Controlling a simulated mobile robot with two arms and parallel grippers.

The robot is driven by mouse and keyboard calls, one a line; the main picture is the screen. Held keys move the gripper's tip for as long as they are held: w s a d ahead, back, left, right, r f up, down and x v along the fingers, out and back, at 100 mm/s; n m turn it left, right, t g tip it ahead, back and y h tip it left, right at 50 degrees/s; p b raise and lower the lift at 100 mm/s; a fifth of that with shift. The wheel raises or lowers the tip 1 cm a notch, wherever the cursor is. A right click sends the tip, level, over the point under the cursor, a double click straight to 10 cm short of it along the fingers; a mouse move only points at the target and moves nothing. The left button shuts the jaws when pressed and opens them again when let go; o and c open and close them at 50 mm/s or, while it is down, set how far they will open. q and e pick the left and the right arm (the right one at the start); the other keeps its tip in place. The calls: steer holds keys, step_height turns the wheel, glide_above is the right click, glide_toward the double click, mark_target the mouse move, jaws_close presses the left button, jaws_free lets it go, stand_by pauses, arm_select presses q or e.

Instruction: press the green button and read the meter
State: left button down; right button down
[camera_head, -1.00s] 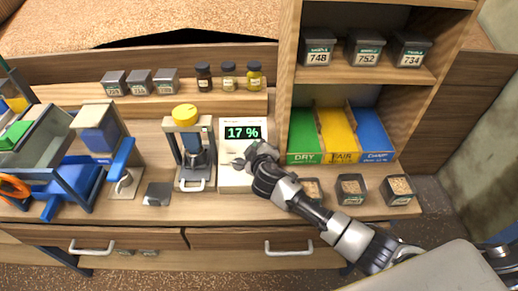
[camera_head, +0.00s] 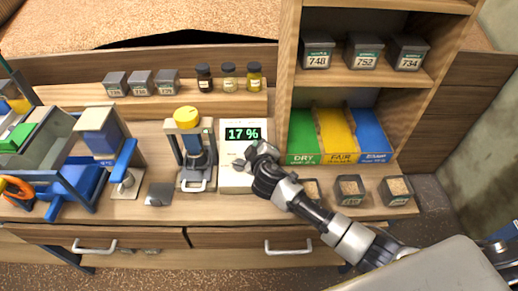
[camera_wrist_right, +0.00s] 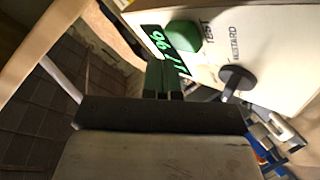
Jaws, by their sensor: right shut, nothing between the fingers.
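The white meter (camera_head: 236,181) stands on the bench, and its dark display (camera_head: 243,134) reads 17 % in green digits. In the right wrist view the display (camera_wrist_right: 163,46) is turned over, beside the green button (camera_wrist_right: 183,38) marked TEST. A black knob (camera_wrist_right: 237,78) marked MUSTARD is on the same face. My left gripper is not in view.
A device with a yellow top (camera_head: 187,117) stands just left of the meter. Open tubs of grain (camera_head: 349,190) are to the right, near my right arm. Green, yellow and blue bins (camera_head: 339,137) fill the lower shelf. Jars and small boxes line the back ledge (camera_head: 192,105).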

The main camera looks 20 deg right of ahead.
steer(key=r+p, duration=0.1)
steer(key=s+r+p, duration=0.1)
steer(key=r, duration=0.1)
steer(key=s+r+p, duration=0.1)
steer(key=p, duration=0.1)
steer(key=shift+s+a+r, duration=0.1)
steer(key=shift+a+r, duration=0.05)
steer(key=shift+a, duration=0.2)
stand_by(0.5)
